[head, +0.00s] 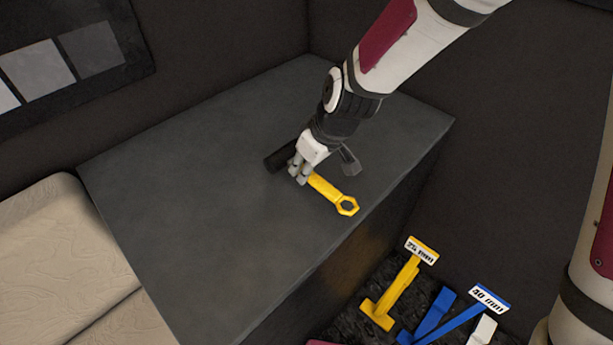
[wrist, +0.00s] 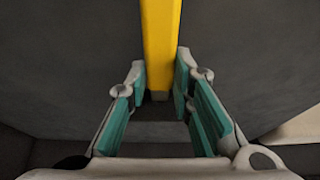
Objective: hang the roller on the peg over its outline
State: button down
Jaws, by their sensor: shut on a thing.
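The roller has a black cylinder (head: 278,158) and a yellow handle (head: 325,188) that ends in a hexagonal ring (head: 348,205). It is at the dark grey worktop, with the ring toward the front right edge. My gripper (head: 299,174) is shut on the handle near the cylinder. In the wrist view the yellow handle (wrist: 160,40) runs up between the green-padded fingers (wrist: 160,85). I cannot tell whether the roller touches the worktop. I see no peg or roller outline that I can make out.
The grey worktop (head: 170,220) is otherwise clear. Below its right side, a dark surface (head: 352,318) bears a yellow tool (head: 398,290) labelled 25 mm, blue tools (head: 455,318) with a 40 mm label, and a white piece (head: 481,331). A beige seat (head: 60,250) is at left.

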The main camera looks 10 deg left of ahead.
aim_at(324, 184)
jog(key=shift+f+b, duration=0.8)
jog(key=shift+f, duration=0.75)
jog(key=shift+f, duration=0.15)
jog(key=c, duration=1.4)
grip_release()
jog(key=p+v, duration=0.1)
jog(key=v, duration=1.2)
jog(key=shift+s+d+r, duration=0.1)
jog(key=shift+r, duration=0.25)
